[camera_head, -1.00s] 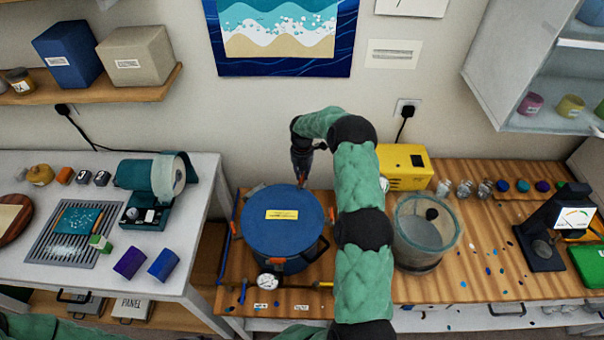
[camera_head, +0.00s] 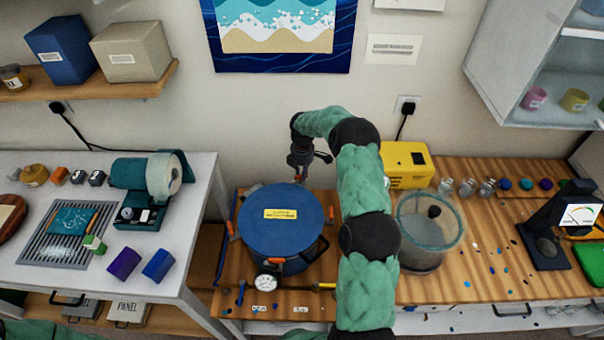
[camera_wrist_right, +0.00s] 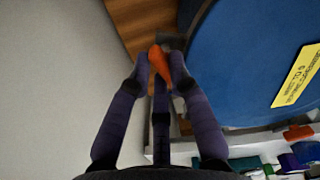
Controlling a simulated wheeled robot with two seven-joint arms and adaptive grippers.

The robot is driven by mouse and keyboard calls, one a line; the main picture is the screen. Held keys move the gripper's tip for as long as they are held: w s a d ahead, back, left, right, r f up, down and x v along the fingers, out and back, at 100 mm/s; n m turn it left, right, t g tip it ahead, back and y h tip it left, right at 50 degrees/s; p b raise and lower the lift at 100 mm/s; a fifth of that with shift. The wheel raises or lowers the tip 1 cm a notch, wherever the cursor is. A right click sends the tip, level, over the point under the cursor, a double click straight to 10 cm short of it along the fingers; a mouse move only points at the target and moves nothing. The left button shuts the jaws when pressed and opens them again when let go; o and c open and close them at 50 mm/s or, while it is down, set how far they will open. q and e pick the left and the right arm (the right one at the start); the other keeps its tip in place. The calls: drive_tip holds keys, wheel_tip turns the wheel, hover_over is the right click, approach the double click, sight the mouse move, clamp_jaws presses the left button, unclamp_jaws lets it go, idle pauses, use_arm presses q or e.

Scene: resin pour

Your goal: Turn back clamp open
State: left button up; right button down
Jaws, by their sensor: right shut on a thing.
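The blue round pot (camera_head: 281,222) with a yellow label on its lid stands on the wooden bench. Orange clamps sit around its rim, one at the left (camera_head: 232,229) and one at the right (camera_head: 331,214). My right gripper (camera_head: 300,176) reaches over to the far side of the pot. In the right wrist view its fingers (camera_wrist_right: 160,66) are shut on the orange back clamp (camera_wrist_right: 159,62), beside the blue lid (camera_wrist_right: 250,70). The clamp's base is partly hidden by the fingers. My left gripper is not in view.
A pressure gauge (camera_head: 266,281) stands at the pot's front. A clear glass vessel (camera_head: 428,238) stands right of my arm, and a yellow box (camera_head: 406,165) is behind it. The wall is close behind the pot. A white table (camera_head: 190,270) is at the left.

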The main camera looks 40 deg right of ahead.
drive_tip(key=m+b, duration=0.1)
drive_tip(key=m, duration=0.3)
drive_tip(key=shift+s, duration=0.1)
drive_tip(key=shift+s+m, duration=0.1)
drive_tip(key=shift+m, duration=1.8)
drive_tip(key=c, duration=1.1)
unclamp_jaws()
drive_tip(key=shift+c, duration=0.2)
drive_tip(key=shift+r, duration=0.1)
wheel_tip(320, 180, up, 12)
